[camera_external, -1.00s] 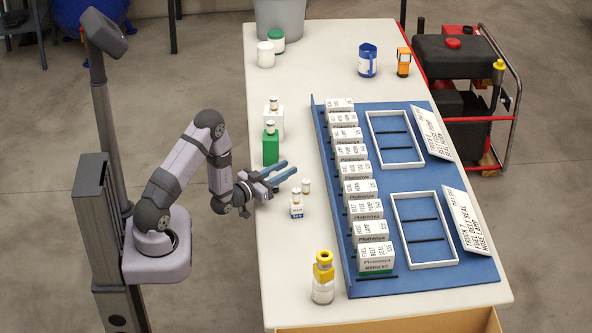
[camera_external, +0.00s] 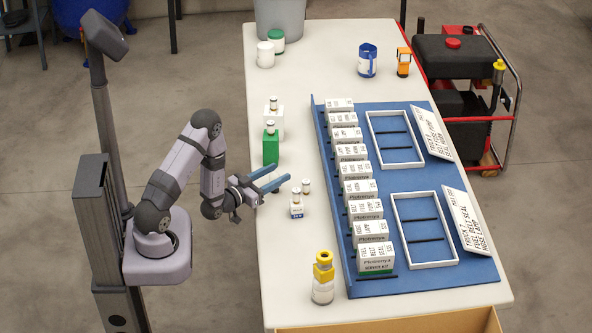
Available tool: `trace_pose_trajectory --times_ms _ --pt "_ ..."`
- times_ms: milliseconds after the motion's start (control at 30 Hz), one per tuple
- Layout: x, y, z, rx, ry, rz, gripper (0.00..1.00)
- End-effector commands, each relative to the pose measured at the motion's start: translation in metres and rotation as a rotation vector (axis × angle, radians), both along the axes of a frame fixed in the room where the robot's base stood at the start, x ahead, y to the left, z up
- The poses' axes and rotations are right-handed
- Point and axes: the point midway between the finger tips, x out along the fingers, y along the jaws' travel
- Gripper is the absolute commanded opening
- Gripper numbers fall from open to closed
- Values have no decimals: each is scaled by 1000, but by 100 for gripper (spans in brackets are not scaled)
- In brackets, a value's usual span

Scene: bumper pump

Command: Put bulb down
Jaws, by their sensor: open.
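A small white bulb-like piece with a dark band (camera_external: 306,186) stands on the table just right of my gripper; which piece is the task's bulb I cannot tell for sure. A similar piece (camera_external: 296,193) sits on a small white-and-blue box (camera_external: 297,209) just in front of it. My gripper (camera_external: 283,175) is open and empty, its blue fingers pointing right over the table's left edge. Its fingertips are a short way left of the standing piece and apart from it.
A green box (camera_external: 270,150) and a white box (camera_external: 274,122), each topped by a similar piece, stand behind my gripper. A yellow-capped jar (camera_external: 323,280) stands in front. A blue board (camera_external: 405,283) with a row of labelled boxes and two white frames fills the right.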

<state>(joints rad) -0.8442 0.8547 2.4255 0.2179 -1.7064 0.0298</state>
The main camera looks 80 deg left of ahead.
Motion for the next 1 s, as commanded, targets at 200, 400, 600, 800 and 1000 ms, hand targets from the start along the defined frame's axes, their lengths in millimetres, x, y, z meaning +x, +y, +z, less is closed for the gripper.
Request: trace_pose_trajectory --times_ms 200,400,600,800,1000 --pt "-10 -7 27 4 -4 0 45" --pt "-10 -7 51 3 -3 0 45" --pt "-10 -7 65 2 -1 0 45" --pt "-10 -7 70 0 0 0 45" --pt "-10 -7 70 -1 1 0 45"
